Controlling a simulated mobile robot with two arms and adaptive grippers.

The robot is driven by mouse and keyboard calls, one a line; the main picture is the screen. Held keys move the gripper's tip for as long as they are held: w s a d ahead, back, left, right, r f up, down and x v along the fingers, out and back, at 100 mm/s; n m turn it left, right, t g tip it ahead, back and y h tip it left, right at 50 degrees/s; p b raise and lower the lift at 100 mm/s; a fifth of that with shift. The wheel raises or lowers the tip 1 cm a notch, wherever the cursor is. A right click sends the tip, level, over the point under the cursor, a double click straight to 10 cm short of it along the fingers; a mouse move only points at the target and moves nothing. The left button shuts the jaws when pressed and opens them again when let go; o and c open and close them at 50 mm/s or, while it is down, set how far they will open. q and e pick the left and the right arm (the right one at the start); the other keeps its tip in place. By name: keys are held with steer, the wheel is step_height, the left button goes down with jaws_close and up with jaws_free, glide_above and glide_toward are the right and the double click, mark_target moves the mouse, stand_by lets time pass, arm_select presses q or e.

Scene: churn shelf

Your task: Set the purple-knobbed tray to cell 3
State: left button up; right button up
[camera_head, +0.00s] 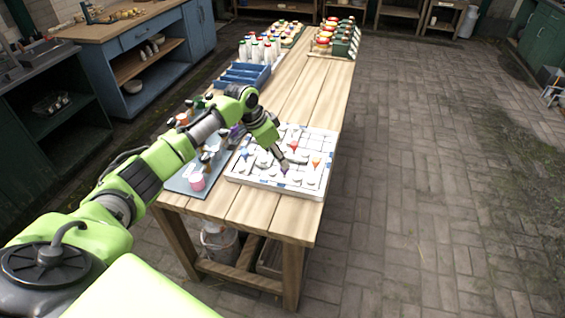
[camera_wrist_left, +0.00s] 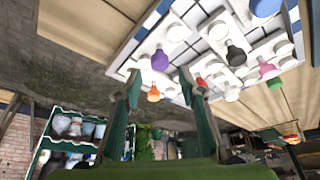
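The purple-knobbed tray shows its purple knob (camera_wrist_left: 160,61) in the left wrist view, just ahead of my left fingertips and roughly between them. My left gripper (camera_wrist_left: 160,78) has its two fingers spread, with nothing held between them. In the head view my left gripper (camera_head: 284,165) hangs low over the front middle of the white board (camera_head: 240,178), and a small purple spot shows at its tip. I cannot tell whether a finger touches the knob. Cell numbers are not readable. My right gripper is in neither view.
Other knobs on the board are close by: orange (camera_head: 316,160), red (camera_head: 294,145) and blue (camera_head: 244,154). A blue crate (camera_head: 242,75) and white bottles stand farther back. The table's right edge is near.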

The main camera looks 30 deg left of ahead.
arm_select(q)
steer(key=v, duration=0.7)
steer(key=shift+r, duration=0.3)
steer(key=shift+s+a, duration=0.1)
